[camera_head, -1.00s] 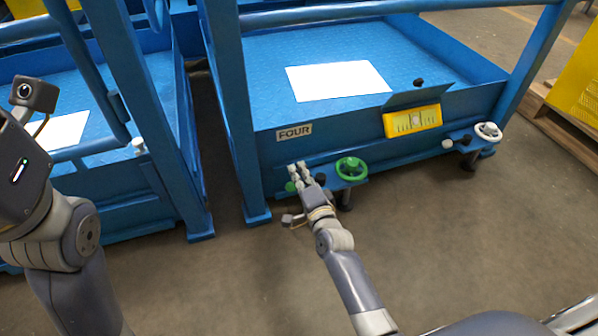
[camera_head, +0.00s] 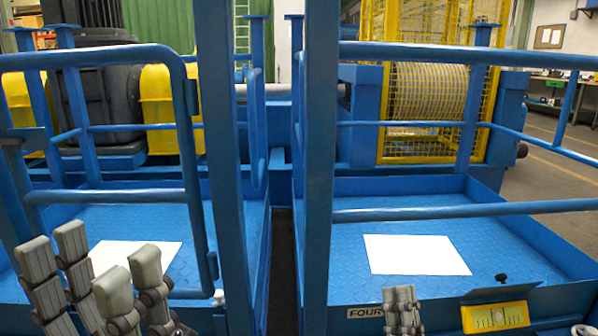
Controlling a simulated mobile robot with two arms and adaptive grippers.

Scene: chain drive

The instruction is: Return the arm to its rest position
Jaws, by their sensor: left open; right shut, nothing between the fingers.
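My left gripper (camera_head: 95,270) shows at the lower left, its grey fingers spread open and pointing up, with nothing between them. It stands in front of the left blue platform (camera_head: 230,225) and overlaps the edge of a white sheet (camera_head: 140,256). My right gripper (camera_head: 402,308) shows at the bottom, right of centre, its fingers close together and empty. It is in front of the right blue platform (camera_head: 345,285), just right of the FOUR label (camera_head: 366,312). The arms below the grippers are mostly out of view.
Blue posts and rails (camera_head: 318,150) cross the view in front of the platforms. Behind stands a yellow mesh cage (camera_head: 480,110) around a wound drum (camera_head: 425,98).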

